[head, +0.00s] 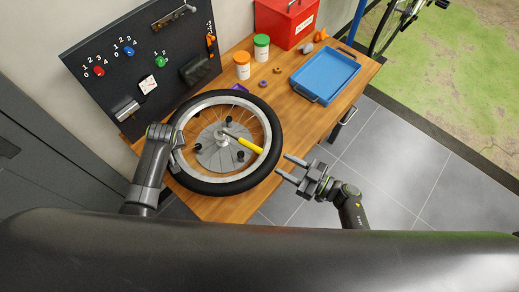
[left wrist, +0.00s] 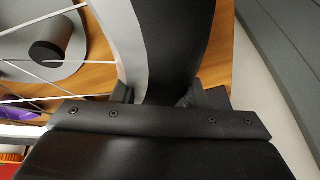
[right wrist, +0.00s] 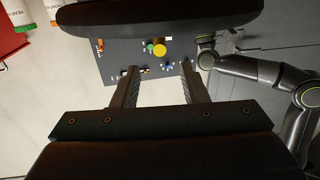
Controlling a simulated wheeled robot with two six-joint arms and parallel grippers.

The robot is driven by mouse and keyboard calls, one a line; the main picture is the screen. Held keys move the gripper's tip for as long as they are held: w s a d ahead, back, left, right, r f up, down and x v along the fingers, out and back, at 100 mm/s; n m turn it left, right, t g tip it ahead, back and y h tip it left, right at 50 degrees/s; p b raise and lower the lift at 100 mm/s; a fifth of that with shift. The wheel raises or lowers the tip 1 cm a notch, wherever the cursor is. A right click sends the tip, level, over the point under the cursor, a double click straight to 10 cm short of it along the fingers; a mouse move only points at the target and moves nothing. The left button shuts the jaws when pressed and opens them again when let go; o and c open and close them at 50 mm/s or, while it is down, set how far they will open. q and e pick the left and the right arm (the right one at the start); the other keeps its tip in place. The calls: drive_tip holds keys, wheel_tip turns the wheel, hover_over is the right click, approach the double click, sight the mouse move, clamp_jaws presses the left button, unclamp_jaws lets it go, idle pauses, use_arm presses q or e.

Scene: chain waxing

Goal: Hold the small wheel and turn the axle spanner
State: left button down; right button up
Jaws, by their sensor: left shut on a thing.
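The small wheel (head: 272,125) lies flat on the wooden table, with a black tyre and silver rim. The axle spanner (head: 247,144) has a yellow handle and lies across the wheel from its hub toward the lower right. My left gripper (head: 177,150) is shut on the wheel's left side; the left wrist view shows the tyre (left wrist: 178,35) between its fingers. My right gripper (head: 281,165) is open and empty, just right of the wheel and apart from the spanner. In the right wrist view a round yellow end (right wrist: 160,50), apparently the spanner handle, shows beyond the open fingers (right wrist: 159,72).
A blue tray (head: 325,76), a red box (head: 289,22) and two lidded jars (head: 261,48) stand at the table's back right. Small loose parts (head: 263,84) lie near the jars. A dark tool board (head: 110,75) stands behind the wheel. The table's right front is clear.

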sight(260, 151)
drive_tip(key=x, duration=1)
clamp_jaws()
